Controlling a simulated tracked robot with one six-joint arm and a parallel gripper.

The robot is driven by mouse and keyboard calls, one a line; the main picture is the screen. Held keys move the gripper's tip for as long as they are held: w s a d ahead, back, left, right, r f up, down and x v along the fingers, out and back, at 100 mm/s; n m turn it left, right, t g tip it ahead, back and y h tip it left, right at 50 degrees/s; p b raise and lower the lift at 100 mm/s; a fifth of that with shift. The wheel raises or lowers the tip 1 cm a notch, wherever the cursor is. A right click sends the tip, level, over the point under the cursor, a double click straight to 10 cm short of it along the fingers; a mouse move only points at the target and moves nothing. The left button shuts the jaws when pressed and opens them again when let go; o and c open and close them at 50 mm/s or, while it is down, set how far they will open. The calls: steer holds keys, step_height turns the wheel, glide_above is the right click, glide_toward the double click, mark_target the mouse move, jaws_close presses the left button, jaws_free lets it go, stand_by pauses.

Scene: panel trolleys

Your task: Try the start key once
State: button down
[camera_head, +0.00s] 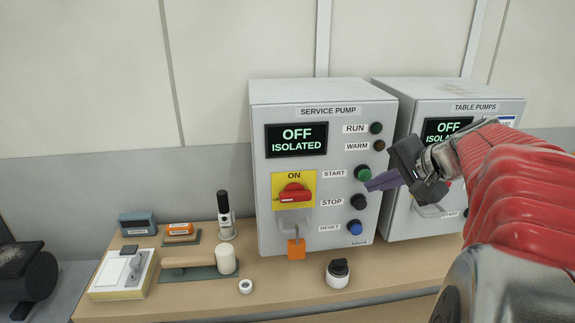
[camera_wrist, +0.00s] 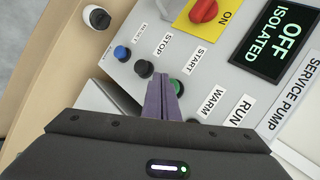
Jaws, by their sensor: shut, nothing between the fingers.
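The green start key (camera_head: 363,174) sits on the front of the grey service pump panel (camera_head: 262,160), right of the START label. The panel's display (camera_head: 297,140) reads OFF ISOLATED. Its red rotary switch (camera_head: 292,193) is on a yellow plate, with an orange tag (camera_head: 296,248) hanging below. My gripper (camera_head: 368,187) has its purple fingers shut and empty, tips at or just in front of the start key. In the wrist view the green key (camera_wrist: 178,88) shows partly behind the fingertips (camera_wrist: 172,82); I cannot tell whether they touch.
The black stop key (camera_head: 358,202) and blue reset key (camera_head: 355,227) are below start. The table pumps panel (camera_head: 405,108) stands close on the right, partly behind my arm. Several tools and a black-capped white item (camera_head: 338,273) stand on the wooden bench (camera_head: 290,298).

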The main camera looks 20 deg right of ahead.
steer(key=shift+w, duration=0.1)
stand_by(0.3)
steer(key=shift+w+d, duration=0.1)
steer(key=shift+w, duration=0.25)
steer(key=shift+w+d, duration=0.25)
steer(key=shift+w, duration=0.5)
stand_by(1.4)
steer(key=shift+s, duration=0.15)
steer(key=shift+s+a, duration=0.2)
steer(key=shift+s, duration=0.3)
steer(key=shift+s+a, duration=0.15)
steer(key=shift+s, duration=0.35)
steer(key=shift+s, duration=0.1)
steer(key=s, duration=0.2)
steer(key=s+a, duration=0.1)
steer(key=s, duration=0.1)
steer(key=shift+s+a, duration=0.2)
steer(key=shift+s, duration=0.1)
stand_by(0.3)
stand_by(0.4)
